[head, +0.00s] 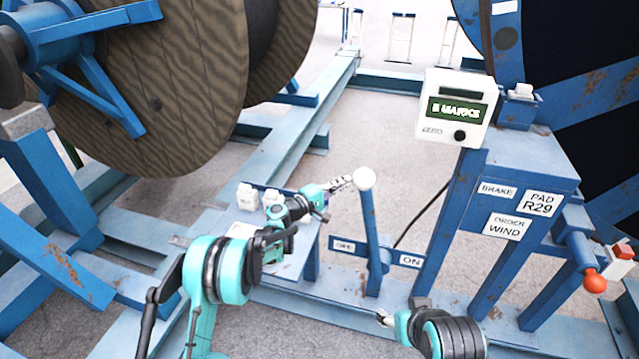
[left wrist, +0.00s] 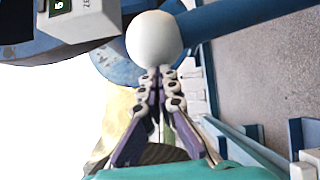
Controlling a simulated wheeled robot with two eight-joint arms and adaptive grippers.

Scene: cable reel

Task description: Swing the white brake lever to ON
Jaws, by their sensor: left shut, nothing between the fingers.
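The brake lever is a blue bar (head: 370,225) topped by a white ball knob (head: 364,179). It stands nearly upright, leaning slightly left at the top, between the OFF plate (head: 344,246) and the ON plate (head: 411,261). My left gripper (head: 350,182) is shut and empty, its fingertips at the left side of the knob. In the left wrist view the closed fingertips (left wrist: 160,72) are right at the white knob (left wrist: 154,38); I cannot tell whether they touch. My right gripper (head: 384,317) is low, right of the lever's base, and too small to read.
A counter box (head: 456,108) stands on a blue post right of the lever. The BRAKE panel (head: 497,190) and an orange-knobbed handle (head: 594,282) are further right. A wooden cable reel (head: 170,90) fills the upper left. White items (head: 247,197) sit on a shelf beside my left arm.

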